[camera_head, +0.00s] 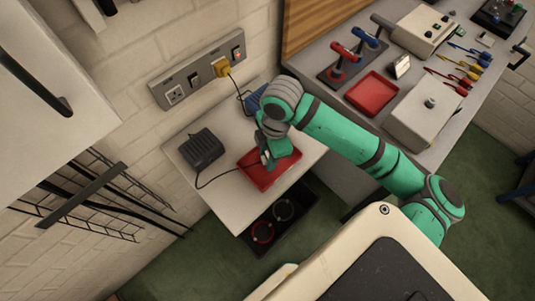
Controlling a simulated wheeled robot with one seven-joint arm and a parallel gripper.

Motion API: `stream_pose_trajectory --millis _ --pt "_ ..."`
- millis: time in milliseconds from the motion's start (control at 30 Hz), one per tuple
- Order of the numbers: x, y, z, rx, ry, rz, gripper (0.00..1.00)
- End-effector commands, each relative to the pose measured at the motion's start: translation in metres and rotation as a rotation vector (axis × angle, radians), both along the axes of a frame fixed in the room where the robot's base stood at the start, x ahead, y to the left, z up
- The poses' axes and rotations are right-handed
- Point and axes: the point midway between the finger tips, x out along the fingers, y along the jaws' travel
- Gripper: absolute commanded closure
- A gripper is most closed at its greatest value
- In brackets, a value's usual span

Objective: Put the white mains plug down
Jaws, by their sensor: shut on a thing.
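My gripper (267,160) is low over a small red tray (258,181) on the pale side table (218,201). It is shut on the white mains plug (264,157), of which only a small pale part shows between the fingers. A dark cable runs from the plug area, along the table's left side, to a black box (202,148). The gripper hides much of the plug and part of the tray. I cannot tell whether the plug touches the tray.
A wall socket panel (198,77) holds a yellow plug (221,68) with a dark cord; its left socket (175,93) is empty. A blue item (256,99) lies behind my arm. A workbench with another red tray (372,94) and boxes stands right. The table's front is clear.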

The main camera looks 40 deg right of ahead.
Motion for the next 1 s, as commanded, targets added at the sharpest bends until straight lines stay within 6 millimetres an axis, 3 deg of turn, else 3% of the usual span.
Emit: stream_pose_trajectory --millis 133,167,200,233,533,667,1000 --pt "0.0 0.0 -0.001 0.0 0.0 -0.001 0.94" --pt "0.0 0.0 -0.001 0.0 0.0 -0.001 0.61" --pt "0.0 0.0 -0.001 0.0 0.0 0.0 0.51" --pt "0.0 0.0 -0.001 0.0 0.0 0.0 0.49" --pt "0.0 0.0 0.0 0.001 0.0 0.0 0.49" --pt "0.001 0.001 0.009 0.002 -0.002 0.001 0.49" --pt "-0.001 -0.008 0.074 -0.004 -0.002 0.002 0.49"
